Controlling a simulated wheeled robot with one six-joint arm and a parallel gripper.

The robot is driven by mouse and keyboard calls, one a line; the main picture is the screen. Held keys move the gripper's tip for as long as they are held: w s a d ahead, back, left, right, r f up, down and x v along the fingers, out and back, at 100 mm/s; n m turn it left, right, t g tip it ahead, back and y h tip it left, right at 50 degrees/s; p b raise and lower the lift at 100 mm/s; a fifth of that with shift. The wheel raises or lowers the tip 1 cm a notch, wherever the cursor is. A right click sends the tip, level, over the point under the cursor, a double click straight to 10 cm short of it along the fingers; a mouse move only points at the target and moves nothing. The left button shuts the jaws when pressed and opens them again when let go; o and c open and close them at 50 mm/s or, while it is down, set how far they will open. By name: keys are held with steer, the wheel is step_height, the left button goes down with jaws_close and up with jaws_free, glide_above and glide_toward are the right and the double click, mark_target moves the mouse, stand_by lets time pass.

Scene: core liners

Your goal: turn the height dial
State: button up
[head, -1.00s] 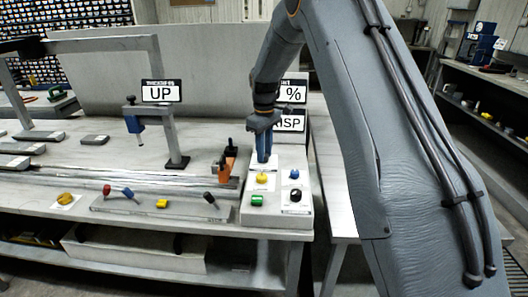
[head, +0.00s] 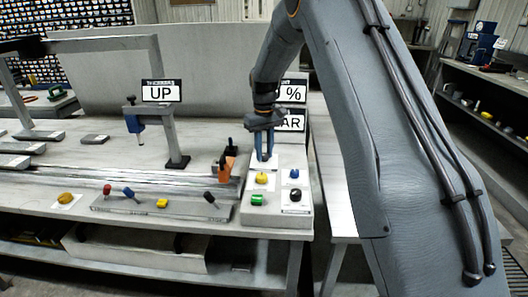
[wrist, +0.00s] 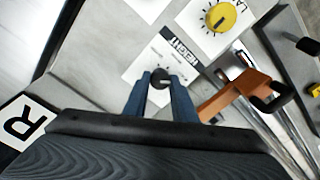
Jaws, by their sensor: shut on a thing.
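The height dial (wrist: 160,79) is a small dark knob on a white card marked HEIGHT (wrist: 178,52). My gripper (wrist: 161,82) has its two blue fingers on either side of the knob, shut on it. In the head view my gripper (head: 264,156) points down at the back of the grey control box (head: 275,219), and the dial is hidden there.
Near the gripper are a yellow dial (wrist: 221,17), which also shows in the head view (head: 262,178), a blue knob (head: 294,174), a green knob (head: 257,199) and a black knob (head: 295,194). An orange part (head: 226,168) stands just left of the box.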

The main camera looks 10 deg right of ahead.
mark_target(264, 155)
steer(key=shift+r, duration=0.1)
steer(key=o, duration=1)
steer(key=shift+o, duration=0.2)
step_height(264, 155, up, 8)
steer(key=shift+f+b, duration=0.15)
steer(key=shift+b, duration=0.7)
steer(key=shift+s, duration=0.1)
steer(key=s+f+m, duration=0.1)
steer(key=s+f, duration=0.2)
steer(key=s, duration=1.5)
steer(key=s+f+m, duration=0.2)
steer(key=s+f, duration=0.2)
steer(key=s, duration=1.3)
steer(key=shift+s, duration=0.4)
